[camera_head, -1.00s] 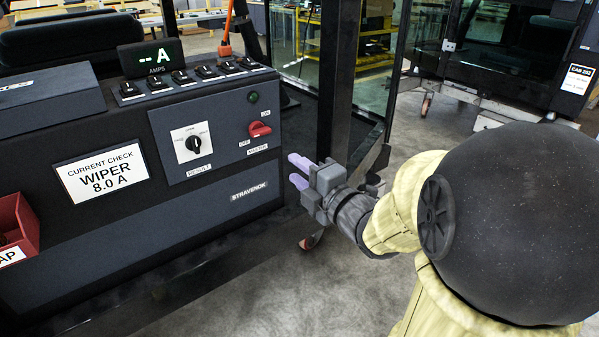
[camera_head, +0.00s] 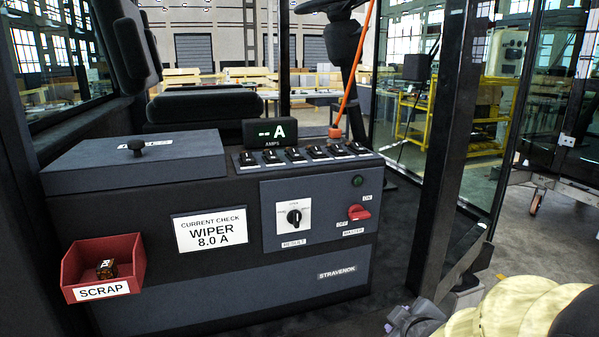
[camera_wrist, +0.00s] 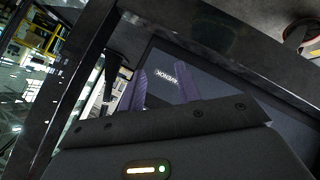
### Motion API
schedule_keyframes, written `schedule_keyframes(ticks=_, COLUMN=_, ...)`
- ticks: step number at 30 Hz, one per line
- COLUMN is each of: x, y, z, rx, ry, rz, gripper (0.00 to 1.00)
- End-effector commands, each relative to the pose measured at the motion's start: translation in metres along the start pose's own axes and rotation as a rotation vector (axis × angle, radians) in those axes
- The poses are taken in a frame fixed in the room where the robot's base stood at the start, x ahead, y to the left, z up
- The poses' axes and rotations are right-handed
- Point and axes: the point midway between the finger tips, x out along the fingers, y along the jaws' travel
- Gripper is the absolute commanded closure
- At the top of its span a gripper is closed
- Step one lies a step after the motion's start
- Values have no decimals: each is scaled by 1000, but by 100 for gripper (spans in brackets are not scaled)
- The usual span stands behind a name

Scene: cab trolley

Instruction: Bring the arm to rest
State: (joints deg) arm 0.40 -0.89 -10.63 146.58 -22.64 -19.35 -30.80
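My gripper (camera_head: 392,322) shows at the bottom edge of the head view, low and to the right of the dark console (camera_head: 340,255). My pale yellow arm runs off the lower right corner. In the wrist view, the two purple fingers (camera_wrist: 163,88) stand apart with nothing between them. The console's nameplate (camera_wrist: 167,77) shows beyond them, tilted. The gripper appears clear of the console.
The console carries a red master switch (camera_head: 359,213), a black knob (camera_head: 294,217) and a row of rockers. A red scrap bin (camera_head: 103,262) holds a small brown part. A dark cab post (camera_head: 455,140) rises behind my gripper. Grey floor lies open at right.

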Motion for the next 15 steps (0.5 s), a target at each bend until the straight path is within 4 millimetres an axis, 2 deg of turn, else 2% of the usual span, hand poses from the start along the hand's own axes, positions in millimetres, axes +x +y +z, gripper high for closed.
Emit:
schedule_keyframes(ticks=6, x=-6, y=-56, z=33, rx=365, ry=-281, rz=-157, gripper=66)
schedule_keyframes(ticks=15, x=-33, y=-115, z=54, rx=692, ry=-581, rz=-276, gripper=66)
